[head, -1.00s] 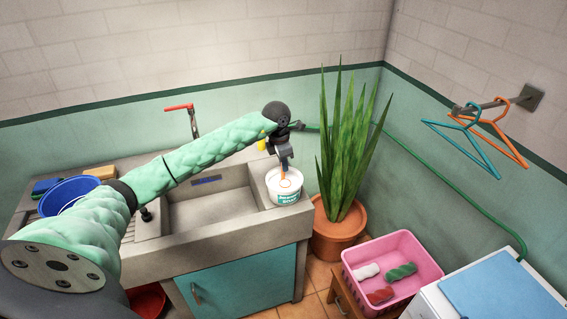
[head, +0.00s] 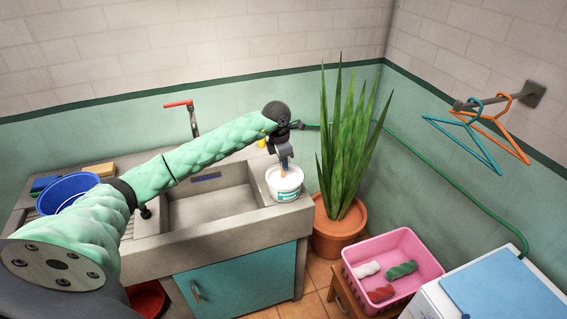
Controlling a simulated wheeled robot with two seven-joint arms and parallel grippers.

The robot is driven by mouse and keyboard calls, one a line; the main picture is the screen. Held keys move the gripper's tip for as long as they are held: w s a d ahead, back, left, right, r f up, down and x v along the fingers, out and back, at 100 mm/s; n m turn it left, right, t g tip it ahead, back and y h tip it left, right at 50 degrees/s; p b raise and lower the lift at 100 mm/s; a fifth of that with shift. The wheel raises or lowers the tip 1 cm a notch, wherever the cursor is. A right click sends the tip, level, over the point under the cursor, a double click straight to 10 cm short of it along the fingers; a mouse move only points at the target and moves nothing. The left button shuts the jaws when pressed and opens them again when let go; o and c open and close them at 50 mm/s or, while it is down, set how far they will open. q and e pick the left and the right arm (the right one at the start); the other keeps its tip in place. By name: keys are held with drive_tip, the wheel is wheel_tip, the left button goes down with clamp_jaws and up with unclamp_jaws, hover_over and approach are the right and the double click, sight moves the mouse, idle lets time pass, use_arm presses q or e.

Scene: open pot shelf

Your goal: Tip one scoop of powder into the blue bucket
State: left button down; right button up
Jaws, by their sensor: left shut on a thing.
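The blue bucket (head: 66,190) stands on the ribbed drainboard left of the sink, partly hidden behind my left arm. A white tub (head: 285,186) with a teal label stands on the counter right of the basin, open at the top. My right gripper is not in view.
The sink basin (head: 212,208) lies between bucket and tub, with a red-handled tap (head: 189,116) behind it. A tall potted plant (head: 342,160) stands close right of the tub. A pink crate (head: 393,262) and a white machine (head: 490,290) are lower right.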

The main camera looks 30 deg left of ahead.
use_arm(q)
drive_tip(key=shift+r+p, duration=0.8)
drive_tip(key=shift+r, duration=3.7)
